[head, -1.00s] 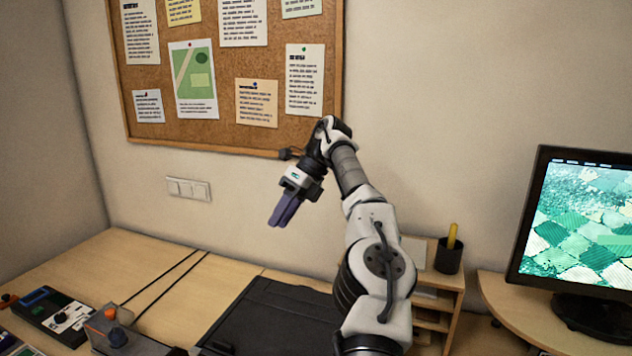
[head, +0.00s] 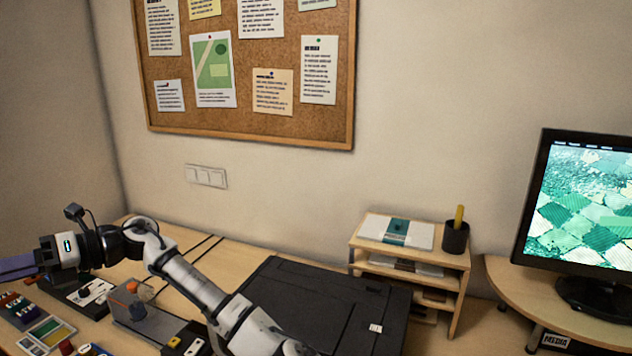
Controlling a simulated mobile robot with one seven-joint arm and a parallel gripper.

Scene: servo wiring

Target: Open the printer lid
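The black printer (head: 325,300) stands on the wooden table, its flat dark top in view and its front cut off by the lower edge. The lid appears closed, lying flat. My arm crosses in front of the printer's left part. My gripper (head: 18,267) is at the far left of the head view, well apart from the printer, over the left end of the table. Its purple fingers point left and run to the picture's edge. I cannot tell whether they are apart or together.
A wooden shelf (head: 457,257) with papers and a pen cup (head: 455,238) stands right of the printer. A monitor (head: 580,205) is at the right. Electronic boxes, including one with an orange knob (head: 132,287), sit below my arm. Two black cables cross the table behind it.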

